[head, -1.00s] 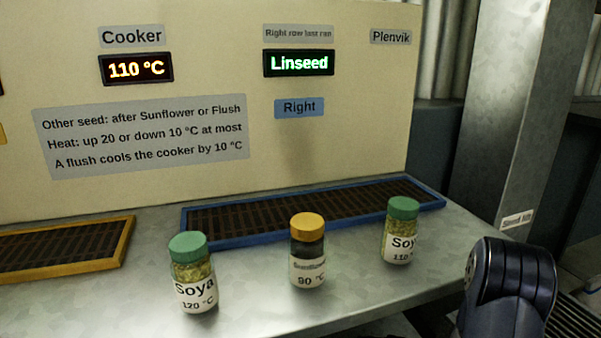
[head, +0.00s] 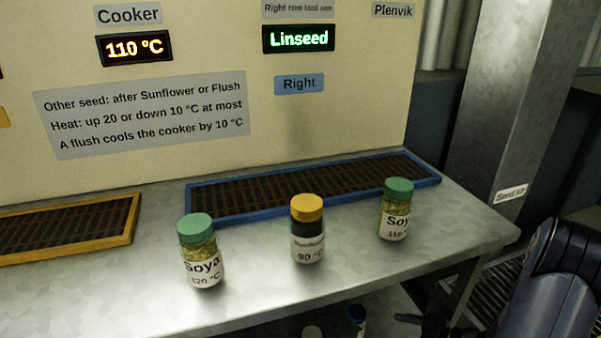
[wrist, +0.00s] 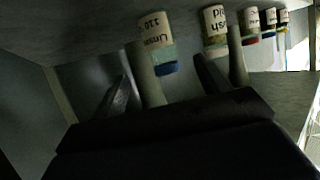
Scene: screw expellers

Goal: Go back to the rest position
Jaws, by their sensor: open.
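My gripper (wrist: 163,62) is open in the wrist view, its dark fingers spread, with no object visibly held. A jar with a blue lid (wrist: 166,68) and a jar labelled partly "Flush" (wrist: 214,22) appear upside down beyond the fingers; I cannot tell if any finger touches them. In the head view my dark arm (head: 552,285) is at the lower right, beside the bench's right end. A dark part of my gripper (head: 432,324) shows at the bottom, below the bench top's edge.
On the bench (head: 120,310) stand a Soya 120 °C jar (head: 200,250), an orange-lidded 90 °C jar (head: 307,230) and a Soya 110 jar (head: 396,210). Behind them is a blue-framed grate (head: 310,187). A metal post (head: 510,90) stands right.

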